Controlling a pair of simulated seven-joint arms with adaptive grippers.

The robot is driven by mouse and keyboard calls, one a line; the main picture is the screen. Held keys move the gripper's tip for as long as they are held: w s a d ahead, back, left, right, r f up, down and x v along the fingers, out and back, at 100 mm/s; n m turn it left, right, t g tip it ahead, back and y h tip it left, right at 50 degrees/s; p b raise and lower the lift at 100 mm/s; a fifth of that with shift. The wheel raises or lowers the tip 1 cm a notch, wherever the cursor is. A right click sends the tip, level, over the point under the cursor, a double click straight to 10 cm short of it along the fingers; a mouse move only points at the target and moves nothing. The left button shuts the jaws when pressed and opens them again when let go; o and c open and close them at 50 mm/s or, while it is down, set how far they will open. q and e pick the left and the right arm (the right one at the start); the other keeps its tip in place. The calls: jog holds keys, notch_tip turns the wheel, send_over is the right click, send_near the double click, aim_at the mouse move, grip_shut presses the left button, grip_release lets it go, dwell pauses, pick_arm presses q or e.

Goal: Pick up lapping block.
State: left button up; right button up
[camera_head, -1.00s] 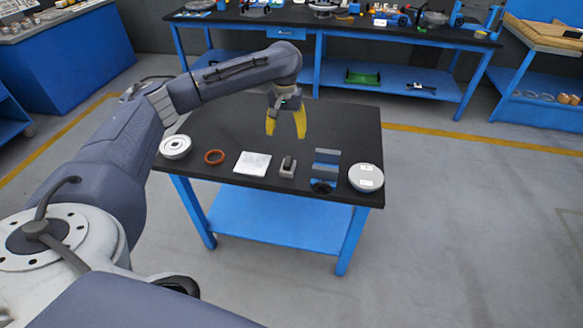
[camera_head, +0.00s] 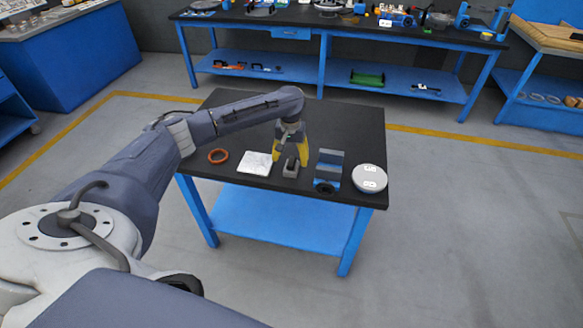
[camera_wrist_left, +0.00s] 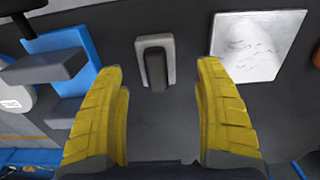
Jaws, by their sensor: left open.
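A small light grey block with a dark raised bar, seemingly the lapping block (camera_head: 290,171), lies near the front edge of the black table. It also shows in the left wrist view (camera_wrist_left: 170,48), upper middle, just beyond the fingertips and between their lines. My left gripper (camera_head: 290,160) has yellow fingers, spread open and empty. It is low over the table, right behind the block in the head view; whether a finger touches it I cannot tell. The same gripper (camera_wrist_left: 161,70) fills the lower wrist view. My right gripper does not show.
A blue and grey fixture (camera_head: 328,170) stands close on the right, then a round grey disc (camera_head: 369,179). The back right of the tabletop is clear.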

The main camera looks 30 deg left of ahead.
aim_at(292, 168)
pick_arm(q)
jog(key=shift+d+f, duration=0.2)
jog(key=shift+f, duration=2.45)
jog(key=c, duration=1.5)
jog(key=shift+r, duration=0.1)
jog(key=shift+c, duration=0.2)
notch_tip(292, 168, up, 20)
